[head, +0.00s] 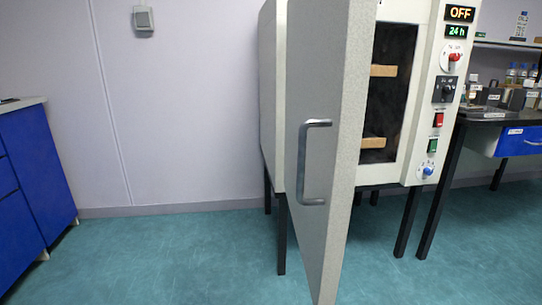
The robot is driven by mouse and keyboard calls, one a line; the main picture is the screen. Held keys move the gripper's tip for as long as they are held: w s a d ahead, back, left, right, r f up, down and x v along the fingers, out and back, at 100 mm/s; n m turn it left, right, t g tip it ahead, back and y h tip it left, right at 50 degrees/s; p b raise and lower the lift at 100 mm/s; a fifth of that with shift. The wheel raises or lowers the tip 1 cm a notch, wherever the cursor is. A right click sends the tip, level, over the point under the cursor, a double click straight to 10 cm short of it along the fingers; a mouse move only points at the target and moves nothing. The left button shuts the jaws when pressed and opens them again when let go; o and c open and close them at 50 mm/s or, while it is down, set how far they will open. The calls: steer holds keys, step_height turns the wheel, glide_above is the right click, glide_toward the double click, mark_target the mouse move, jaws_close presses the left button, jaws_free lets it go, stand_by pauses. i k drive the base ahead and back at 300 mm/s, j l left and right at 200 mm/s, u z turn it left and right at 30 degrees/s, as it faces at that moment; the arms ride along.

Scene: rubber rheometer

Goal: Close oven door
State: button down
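The oven (399,180) stands on dark legs right of the middle in the head view. Its grey door (340,170) is wide open and swung out toward me, seen at a steep angle. A metal bar handle (302,165) is on the door's left-facing side. Behind the door, the dark oven chamber (398,75) shows light brown shelf pieces at its left edge. The door hides part of the oven front. My gripper is not in view.
The control panel (443,110) reads OFF and 24 h. A blue cabinet (32,180) stands at the left. A black bench (490,118) with bottles and a blue drawer (518,142) is at the right. The green floor (170,255) between cabinet and door is clear.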

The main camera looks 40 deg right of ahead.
mark_target(330, 43)
steer(key=i+j, duration=0.1)
steer(key=j, duration=0.3)
steer(key=i+j+u, duration=0.15)
steer(key=j, duration=0.6)
steer(key=i+u, duration=0.25)
steer(key=i, duration=0.4)
steer(key=i+l, duration=0.15)
steer(key=l, duration=0.15)
steer(key=i+l+u, duration=0.15)
steer(key=i+l, duration=0.05)
steer(key=l, duration=0.1)
